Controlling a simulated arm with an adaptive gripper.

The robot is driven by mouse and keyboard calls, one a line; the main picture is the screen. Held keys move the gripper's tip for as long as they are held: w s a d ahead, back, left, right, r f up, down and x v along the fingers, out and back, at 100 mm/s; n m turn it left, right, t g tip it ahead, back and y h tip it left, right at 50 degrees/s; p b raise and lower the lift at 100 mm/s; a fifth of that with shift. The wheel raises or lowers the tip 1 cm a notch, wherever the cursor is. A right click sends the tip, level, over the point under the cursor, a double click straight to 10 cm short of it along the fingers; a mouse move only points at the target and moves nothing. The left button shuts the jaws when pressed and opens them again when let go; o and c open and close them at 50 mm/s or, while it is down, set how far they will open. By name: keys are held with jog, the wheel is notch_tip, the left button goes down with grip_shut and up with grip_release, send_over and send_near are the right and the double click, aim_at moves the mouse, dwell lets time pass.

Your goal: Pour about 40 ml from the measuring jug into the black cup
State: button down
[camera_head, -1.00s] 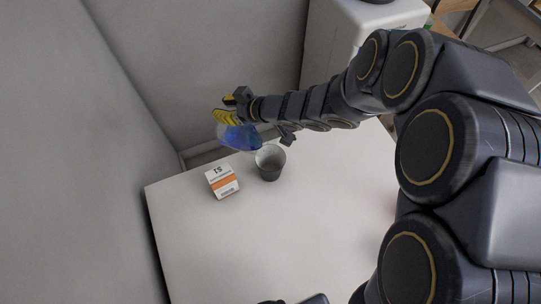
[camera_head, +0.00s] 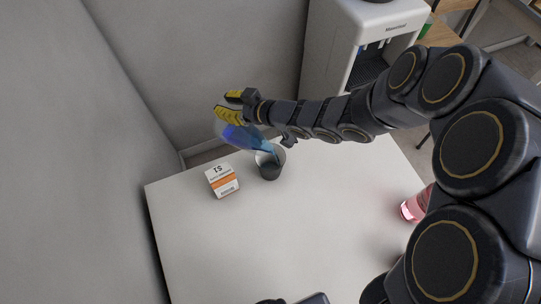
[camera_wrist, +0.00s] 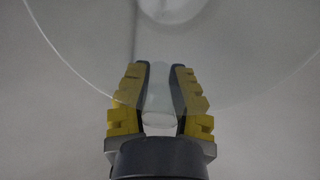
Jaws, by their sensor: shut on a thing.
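The measuring jug (camera_head: 241,135) is clear with blue liquid in it. My gripper (camera_head: 232,109) is shut on it and holds it tilted above the back of the table. In the wrist view my yellow fingers (camera_wrist: 160,95) close on a clear part of the jug. The jug's lower end points down to the right, over the black cup (camera_head: 270,169). A blue stream seems to run from the jug into the cup. The cup stands upright on the table and looks dark inside; its liquid level cannot be read.
A white box with an orange band (camera_head: 222,180) stands left of the cup on the white table (camera_head: 250,245). A pink container (camera_head: 414,205) is at the right, partly hidden by my arm. A water dispenser (camera_head: 350,45) stands behind. The table's middle is clear.

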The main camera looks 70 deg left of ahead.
jog(key=shift+s+a+r+p, duration=0.1)
jog(key=shift+s+a+p, duration=0.3)
jog(key=shift+s+a, duration=0.15)
jog(key=shift+g+y+p, duration=0.3)
jog(key=shift+y+p, duration=0.1)
jog(key=shift+p, duration=0.05)
dwell(0.9)
jog(key=shift+s+a+r+h, duration=0.1)
jog(key=shift+s+h, duration=0.1)
jog(key=shift+h, duration=0.1)
jog(key=shift+s+a+f+t+h, duration=0.4)
jog(key=shift+s+a+f+h, duration=0.05)
jog(key=shift+f+h, duration=0.05)
jog(key=shift+s+a+f+t+h, duration=0.75)
jog(key=shift+a+t+h, duration=0.1)
jog(key=shift+t+h, duration=0.3)
jog(key=shift+a, duration=0.2)
dwell(0.5)
